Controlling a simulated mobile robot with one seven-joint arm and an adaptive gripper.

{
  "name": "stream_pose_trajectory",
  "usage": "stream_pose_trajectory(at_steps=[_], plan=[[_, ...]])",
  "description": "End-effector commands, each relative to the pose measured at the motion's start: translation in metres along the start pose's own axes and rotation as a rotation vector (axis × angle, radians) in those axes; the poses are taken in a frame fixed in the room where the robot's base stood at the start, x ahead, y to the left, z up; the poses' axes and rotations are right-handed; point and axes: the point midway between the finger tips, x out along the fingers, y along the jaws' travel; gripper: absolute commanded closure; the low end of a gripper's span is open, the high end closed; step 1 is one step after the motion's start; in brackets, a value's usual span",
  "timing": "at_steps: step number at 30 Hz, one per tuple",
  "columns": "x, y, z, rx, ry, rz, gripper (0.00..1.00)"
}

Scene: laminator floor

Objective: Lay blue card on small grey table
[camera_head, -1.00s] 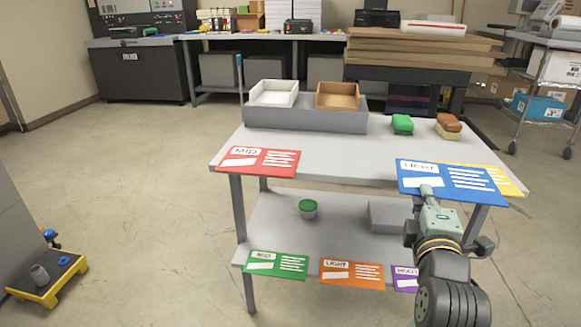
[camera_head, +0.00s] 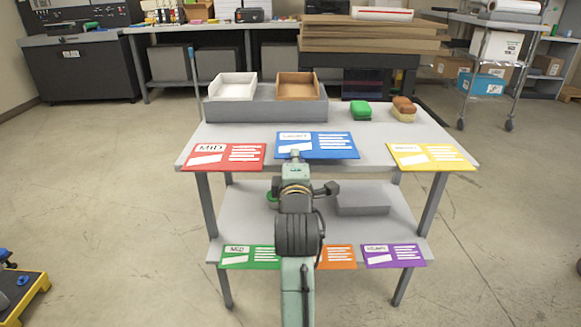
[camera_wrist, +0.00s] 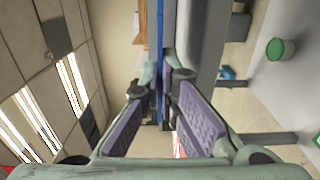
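The blue card (camera_head: 343,153) has a white label and white lines. It hangs at the front edge of the upper top of the grey two-tier table (camera_head: 400,133), between the red card (camera_head: 248,164) and the yellow card (camera_head: 457,163). My gripper (camera_head: 294,156) is at the card's near edge. In the wrist view, the blue card (camera_wrist: 159,45) shows edge-on as a thin blue strip between the fingertips of my gripper (camera_wrist: 164,72), which are closed on it. I cannot tell whether the card touches the tabletop.
A grey riser (camera_head: 268,112) with a white tray (camera_head: 232,92) and a brown tray (camera_head: 297,91) stands at the back left of the tabletop. A green block (camera_head: 361,111) and brown block (camera_head: 403,104) sit at the back right. Green, orange and purple cards line the lower shelf's front edge.

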Motion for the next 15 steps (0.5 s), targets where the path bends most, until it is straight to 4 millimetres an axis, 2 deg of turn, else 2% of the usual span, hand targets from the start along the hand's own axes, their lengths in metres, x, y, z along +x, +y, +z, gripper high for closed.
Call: stream_pose_trajectory(at_steps=[5,12,15], plan=[[0.011,-0.003,-0.011,0.001,-0.001,0.0,1.0],[0.01,-0.033,-0.011,0.001,-0.001,-0.003,1.0],[0.01,-0.037,-0.01,0.0,-0.002,0.0,1.0]])
